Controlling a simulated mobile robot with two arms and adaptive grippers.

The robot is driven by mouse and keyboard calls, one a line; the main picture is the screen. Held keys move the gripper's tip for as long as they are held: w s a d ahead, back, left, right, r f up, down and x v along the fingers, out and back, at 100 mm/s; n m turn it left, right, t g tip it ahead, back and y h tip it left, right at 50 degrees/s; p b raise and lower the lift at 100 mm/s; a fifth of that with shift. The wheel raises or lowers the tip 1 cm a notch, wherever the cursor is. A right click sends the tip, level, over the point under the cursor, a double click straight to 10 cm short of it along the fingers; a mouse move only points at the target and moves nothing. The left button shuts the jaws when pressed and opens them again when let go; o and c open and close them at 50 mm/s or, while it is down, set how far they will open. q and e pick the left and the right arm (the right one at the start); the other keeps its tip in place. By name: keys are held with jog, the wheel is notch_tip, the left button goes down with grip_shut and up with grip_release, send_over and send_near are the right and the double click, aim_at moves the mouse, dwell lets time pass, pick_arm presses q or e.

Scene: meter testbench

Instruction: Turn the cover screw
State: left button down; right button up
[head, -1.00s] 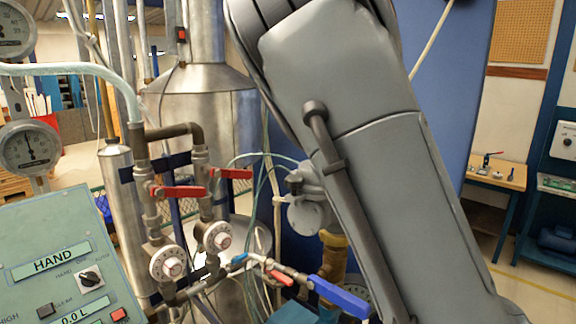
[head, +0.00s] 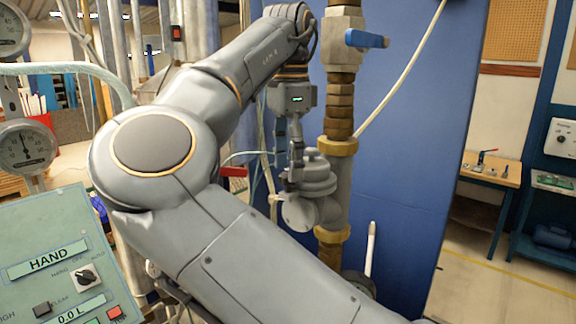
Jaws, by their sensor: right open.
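A grey meter body (head: 322,187) sits in the vertical pipe in the middle of the head view, between two brass-coloured unions. A round grey disc faces out at its lower left. I cannot make out the cover screw on it. My right gripper (head: 291,188) points down at the left side of the meter, with its fingers overlapping the meter's edge in the picture. It is open; nothing shows between its fingers, and I cannot tell whether they touch the meter. My left gripper is not in view.
A ball valve with a blue handle (head: 367,39) is on the pipe above the meter. A blue panel (head: 420,130) stands behind it. A green control box (head: 50,235) is at the lower left. My right arm hides much of the piping there. Open floor shows at right.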

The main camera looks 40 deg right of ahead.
jog(key=shift+f, duration=0.65)
grip_shut()
